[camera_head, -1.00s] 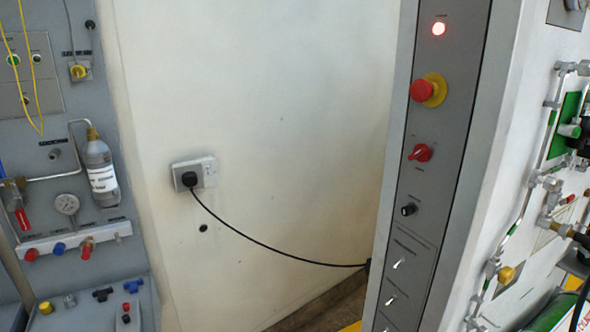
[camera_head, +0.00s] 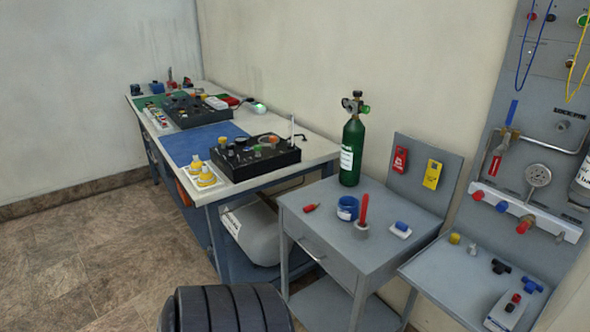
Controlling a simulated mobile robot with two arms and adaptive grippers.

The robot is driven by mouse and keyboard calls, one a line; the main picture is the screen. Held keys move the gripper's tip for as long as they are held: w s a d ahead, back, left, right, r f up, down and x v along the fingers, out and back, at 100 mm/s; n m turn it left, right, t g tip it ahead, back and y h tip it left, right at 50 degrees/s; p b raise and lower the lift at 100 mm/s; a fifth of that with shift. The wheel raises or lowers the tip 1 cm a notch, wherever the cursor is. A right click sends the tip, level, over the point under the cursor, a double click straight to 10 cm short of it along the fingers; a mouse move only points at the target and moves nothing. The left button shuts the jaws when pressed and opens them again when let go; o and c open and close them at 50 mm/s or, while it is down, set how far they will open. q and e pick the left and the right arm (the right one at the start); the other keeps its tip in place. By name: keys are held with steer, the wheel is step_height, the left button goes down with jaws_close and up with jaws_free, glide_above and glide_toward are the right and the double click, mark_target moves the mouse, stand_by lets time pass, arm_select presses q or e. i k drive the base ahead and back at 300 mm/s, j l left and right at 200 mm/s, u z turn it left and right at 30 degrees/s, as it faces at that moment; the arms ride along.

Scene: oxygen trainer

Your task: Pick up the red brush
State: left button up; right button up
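A red upright handle (camera_head: 364,208) with a pale lower end stands near the front edge of the small grey table (camera_head: 325,236); it looks like the red brush, but its bristles cannot be made out. A smaller red item (camera_head: 312,207) lies on the same table to its left, too small to identify. A blue-labelled jar (camera_head: 347,208) stands between them.
A green gas cylinder (camera_head: 353,148) stands at the back of the small table, and a blue item on a white pad (camera_head: 400,229) lies at its right. A longer workbench (camera_head: 312,152) with equipment stands to the left. Open tiled floor (camera_head: 90,255) lies at the left.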

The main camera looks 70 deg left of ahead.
mark_target(365, 200)
steer(key=u, duration=1.75)
steer(key=z, duration=3)
steer(key=u, duration=3)
steer(key=i+j, duration=0.4)
steer(key=i, duration=0.2)
steer(key=i+j+z, duration=0.1)
steer(key=i+j, duration=0.3)
steer(key=i, duration=0.15)
